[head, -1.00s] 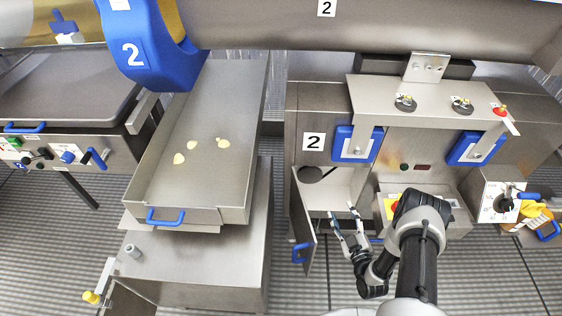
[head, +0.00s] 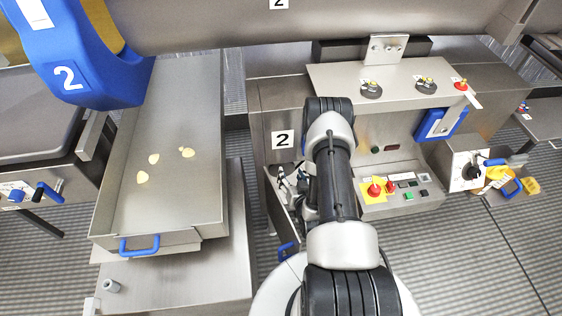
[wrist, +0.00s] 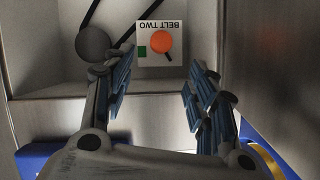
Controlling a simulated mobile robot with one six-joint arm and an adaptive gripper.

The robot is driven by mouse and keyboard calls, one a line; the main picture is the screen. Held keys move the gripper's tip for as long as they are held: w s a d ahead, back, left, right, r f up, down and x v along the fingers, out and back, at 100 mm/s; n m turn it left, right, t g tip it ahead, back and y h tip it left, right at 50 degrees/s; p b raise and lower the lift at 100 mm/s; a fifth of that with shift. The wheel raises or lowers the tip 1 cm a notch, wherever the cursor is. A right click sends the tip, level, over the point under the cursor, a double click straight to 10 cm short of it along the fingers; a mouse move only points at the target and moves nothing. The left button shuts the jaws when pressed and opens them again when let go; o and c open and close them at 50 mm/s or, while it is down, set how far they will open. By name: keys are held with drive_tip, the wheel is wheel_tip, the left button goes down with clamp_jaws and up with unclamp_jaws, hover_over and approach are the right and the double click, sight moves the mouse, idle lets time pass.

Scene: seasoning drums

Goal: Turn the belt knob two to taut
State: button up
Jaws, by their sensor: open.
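The belt two knob (wrist: 162,42) is an orange round knob with a dark pointer slanting down and right. It sits on a white plate (wrist: 147,61) marked BELT TWO, upside down in the wrist view, with a green patch left of the knob. My gripper (wrist: 158,80) is open and empty. Its two blue-padded fingers stand either side of the plate's near edge, and the knob lies beyond the gap between them, apart from both. In the head view my gripper (head: 290,182) is at the open cabinet under the 2 label, partly hidden by my arm. The knob is hidden there.
In the wrist view a dark grey disc (wrist: 93,44) with a dark belt stands left of the plate, close to the left finger. Metal cabinet walls flank both sides. In the head view a control panel (head: 393,192) with a red button lies right of my arm.

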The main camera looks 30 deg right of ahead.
drive_tip(key=b+x, duration=0.3)
drive_tip(key=x, duration=0.9)
drive_tip(key=c, duration=1)
